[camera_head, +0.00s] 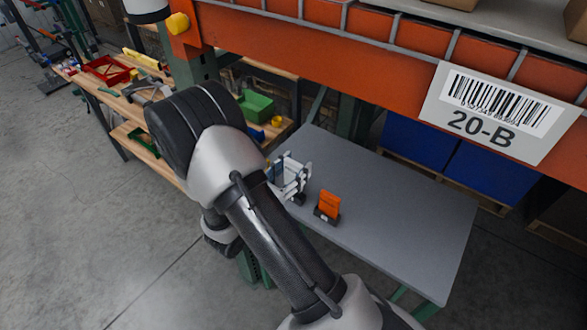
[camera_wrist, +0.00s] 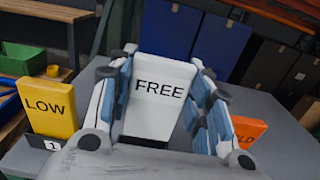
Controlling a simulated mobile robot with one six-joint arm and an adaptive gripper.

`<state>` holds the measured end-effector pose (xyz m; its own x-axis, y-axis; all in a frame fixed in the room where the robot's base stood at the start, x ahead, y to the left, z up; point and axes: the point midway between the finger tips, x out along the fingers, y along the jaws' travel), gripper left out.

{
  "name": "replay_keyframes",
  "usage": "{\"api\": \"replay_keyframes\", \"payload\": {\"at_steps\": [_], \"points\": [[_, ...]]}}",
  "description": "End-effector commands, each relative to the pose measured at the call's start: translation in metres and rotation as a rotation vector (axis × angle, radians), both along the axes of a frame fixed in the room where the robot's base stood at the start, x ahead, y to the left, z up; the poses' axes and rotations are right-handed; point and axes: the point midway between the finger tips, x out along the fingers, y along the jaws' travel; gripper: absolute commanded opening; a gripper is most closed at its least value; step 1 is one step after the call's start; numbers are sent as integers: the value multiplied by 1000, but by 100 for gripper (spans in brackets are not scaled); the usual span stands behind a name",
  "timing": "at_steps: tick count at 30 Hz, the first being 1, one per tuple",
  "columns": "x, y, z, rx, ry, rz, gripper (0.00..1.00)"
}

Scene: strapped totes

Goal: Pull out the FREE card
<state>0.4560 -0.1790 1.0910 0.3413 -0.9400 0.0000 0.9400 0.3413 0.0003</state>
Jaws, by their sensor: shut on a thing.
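The white FREE card (camera_wrist: 165,110) stands upright in the middle of the wrist view, its black letters facing me. My gripper (camera_wrist: 160,68) has its blue-padded fingers on both sides of it and is shut on it. A dark strip shows at the card's lower edge; I cannot tell whether the card still sits in a holder. In the head view my gripper (camera_head: 290,176) is over the left part of the grey table. The yellow LOW card (camera_wrist: 48,106) stands left in a black holder marked 1. An orange card (camera_head: 329,204) stands right in a dark holder, its lettering partly hidden in the wrist view (camera_wrist: 247,132).
The grey table (camera_head: 400,220) is clear to the right of the orange card. An orange rack beam with a 20-B label (camera_head: 490,118) crosses above it. A wooden bench with a green bin (camera_head: 256,106) and a red tray (camera_head: 107,70) stands behind at left.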

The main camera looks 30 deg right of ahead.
Motion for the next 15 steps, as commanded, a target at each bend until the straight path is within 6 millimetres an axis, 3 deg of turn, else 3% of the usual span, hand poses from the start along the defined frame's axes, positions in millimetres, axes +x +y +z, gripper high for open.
{"api": "replay_keyframes", "payload": {"at_steps": [8,15], "points": [[0,2,-1,0,0,1,16],[-6,17,-1,0,0,2,16]]}}
